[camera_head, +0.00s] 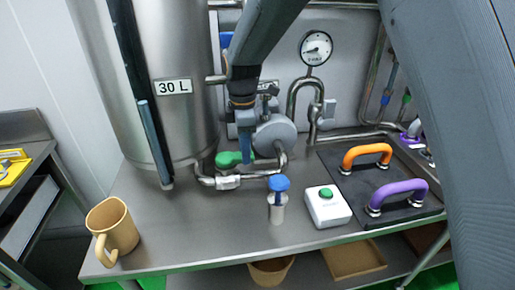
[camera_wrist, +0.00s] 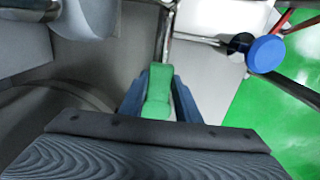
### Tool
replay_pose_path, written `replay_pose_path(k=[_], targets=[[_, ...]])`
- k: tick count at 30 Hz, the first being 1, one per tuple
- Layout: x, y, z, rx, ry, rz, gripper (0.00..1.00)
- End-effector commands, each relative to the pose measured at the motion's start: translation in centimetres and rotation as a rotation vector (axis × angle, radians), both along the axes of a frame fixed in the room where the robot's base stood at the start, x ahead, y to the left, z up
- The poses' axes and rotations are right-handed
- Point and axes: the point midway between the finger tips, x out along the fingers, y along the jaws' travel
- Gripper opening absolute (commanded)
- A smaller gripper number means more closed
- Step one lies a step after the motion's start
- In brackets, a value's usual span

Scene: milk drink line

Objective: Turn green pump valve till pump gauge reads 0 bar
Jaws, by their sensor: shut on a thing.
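The green pump valve handle (camera_head: 228,160) is on the pipe at the foot of the steel tank, left of the pump. My gripper (camera_head: 246,158) reaches down to it from above. In the wrist view the green handle (camera_wrist: 157,92) lies between the two blue-grey fingers of my gripper (camera_wrist: 158,100), which are shut on it. The round pump gauge (camera_head: 316,48) with a white face is on the back wall, right of my arm. Its needle is too small to read exactly.
The 30 L tank (camera_head: 172,60) stands behind left. A tan mug (camera_head: 112,228), a blue-topped bottle (camera_head: 278,210) and a white box with a green button (camera_head: 328,207) are on the steel counter. Orange (camera_head: 367,154) and purple (camera_head: 400,192) handles stand at the right.

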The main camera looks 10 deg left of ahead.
Motion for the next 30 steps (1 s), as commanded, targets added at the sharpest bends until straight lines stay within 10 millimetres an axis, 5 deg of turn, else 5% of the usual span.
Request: replay_pose_path(k=[14,15,18,30], targets=[[-0.06,0.80,0.31,0.007,-0.007,0.027,0.00],[-0.06,0.80,0.31,0.007,-0.007,0.027,0.31],[-0.06,0.72,0.27,0.006,-0.006,0.026,0.48],[-0.01,0.49,0.79,0.004,-0.005,0.022,0.48]])
